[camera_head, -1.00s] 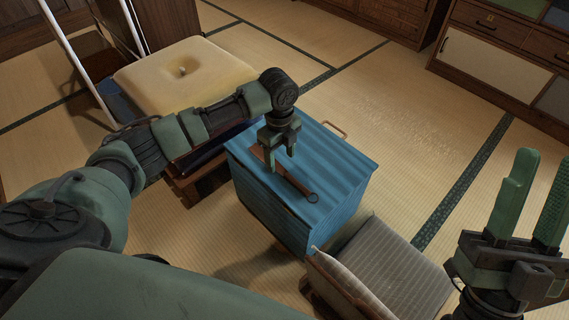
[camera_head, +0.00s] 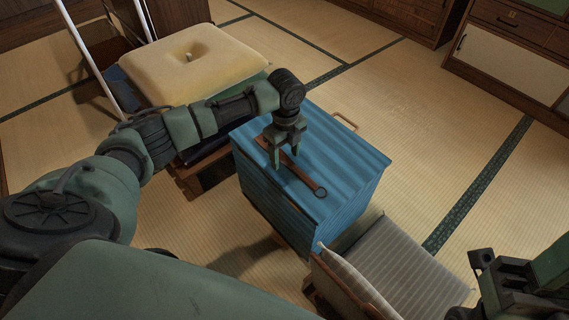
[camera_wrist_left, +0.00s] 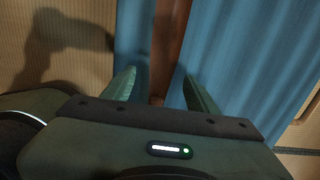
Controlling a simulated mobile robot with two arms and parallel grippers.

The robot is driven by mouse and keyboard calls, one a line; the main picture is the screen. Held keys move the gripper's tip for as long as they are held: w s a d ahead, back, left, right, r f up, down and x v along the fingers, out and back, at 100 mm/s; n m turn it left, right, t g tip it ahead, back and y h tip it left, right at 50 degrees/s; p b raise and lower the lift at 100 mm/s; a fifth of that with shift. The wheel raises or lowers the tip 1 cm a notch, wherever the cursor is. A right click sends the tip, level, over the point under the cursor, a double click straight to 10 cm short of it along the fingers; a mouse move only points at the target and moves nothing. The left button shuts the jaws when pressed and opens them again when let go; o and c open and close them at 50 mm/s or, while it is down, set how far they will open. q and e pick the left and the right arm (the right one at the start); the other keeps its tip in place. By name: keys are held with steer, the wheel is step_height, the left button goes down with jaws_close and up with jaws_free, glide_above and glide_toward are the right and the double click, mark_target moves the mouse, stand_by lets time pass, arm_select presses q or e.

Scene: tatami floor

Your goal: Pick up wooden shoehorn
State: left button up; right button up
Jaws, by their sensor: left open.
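The wooden shoehorn (camera_head: 304,178) is a slim brown strip with a dark ring at its near end. It lies on the blue striped top of a box (camera_head: 345,160) in the head view. My left gripper (camera_head: 282,160) points down over its far part, with the fingers open. In the left wrist view the brown shoehorn (camera_wrist_left: 170,45) runs between the two green fingers (camera_wrist_left: 160,85), and its lower end is hidden by the gripper body. I cannot tell whether the fingertips touch the box top. My right gripper (camera_head: 510,275) is partly cut off at the right edge.
A cream cushion (camera_head: 190,65) sits on a stack left of the box. A grey striped floor seat (camera_head: 395,270) stands close in front of the box. Wooden cabinets (camera_head: 520,50) line the back right. Open tatami (camera_head: 425,120) lies right of the box.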

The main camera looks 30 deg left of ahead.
arm_select(q)
jaws_close()
